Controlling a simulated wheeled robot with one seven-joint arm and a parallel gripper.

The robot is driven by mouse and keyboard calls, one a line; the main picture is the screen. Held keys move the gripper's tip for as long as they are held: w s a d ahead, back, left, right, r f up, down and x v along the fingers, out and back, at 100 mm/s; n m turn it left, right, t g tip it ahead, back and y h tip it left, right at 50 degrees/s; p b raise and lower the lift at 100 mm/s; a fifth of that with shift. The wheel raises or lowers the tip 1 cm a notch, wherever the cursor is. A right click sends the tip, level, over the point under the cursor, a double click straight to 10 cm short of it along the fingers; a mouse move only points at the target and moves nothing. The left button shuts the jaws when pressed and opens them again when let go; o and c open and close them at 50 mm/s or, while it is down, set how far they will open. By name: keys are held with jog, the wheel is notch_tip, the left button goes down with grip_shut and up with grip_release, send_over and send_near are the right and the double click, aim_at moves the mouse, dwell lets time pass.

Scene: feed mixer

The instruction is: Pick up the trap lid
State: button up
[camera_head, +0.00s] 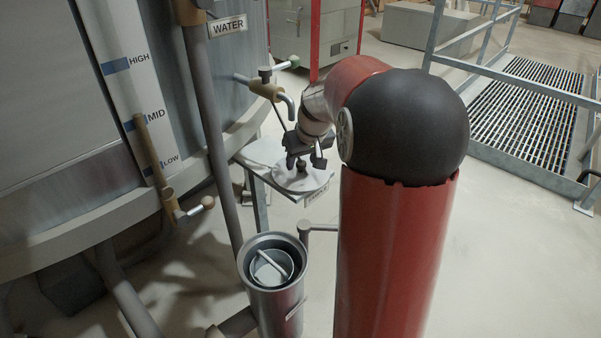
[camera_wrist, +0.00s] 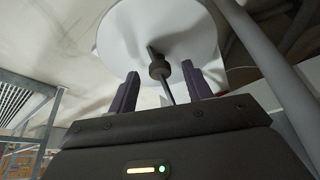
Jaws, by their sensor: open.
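The trap lid (camera_head: 289,183) is a pale round disc with a dark knob (camera_head: 301,167) in its middle, lying on a small shelf. In the wrist view the lid (camera_wrist: 120,30) fills the top, its knob (camera_wrist: 158,70) pointing toward me with a thin dark bar across it. My gripper (camera_head: 305,160) is just above the lid. Its fingers are open, one on each side of the knob, with gaps between; it also shows in the wrist view (camera_wrist: 159,88). I cannot tell how far the fingertips are from the disc.
An open metal trap pot (camera_head: 280,300) with a basket inside stands in front. A vertical water pipe (camera_head: 208,130) and the large tank (camera_head: 50,100) are at left.

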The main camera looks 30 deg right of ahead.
jog(key=shift+w+f, duration=0.15)
jog(key=shift+f, duration=0.1)
jog(key=c, duration=1.1)
jog(key=shift+r, duration=0.1)
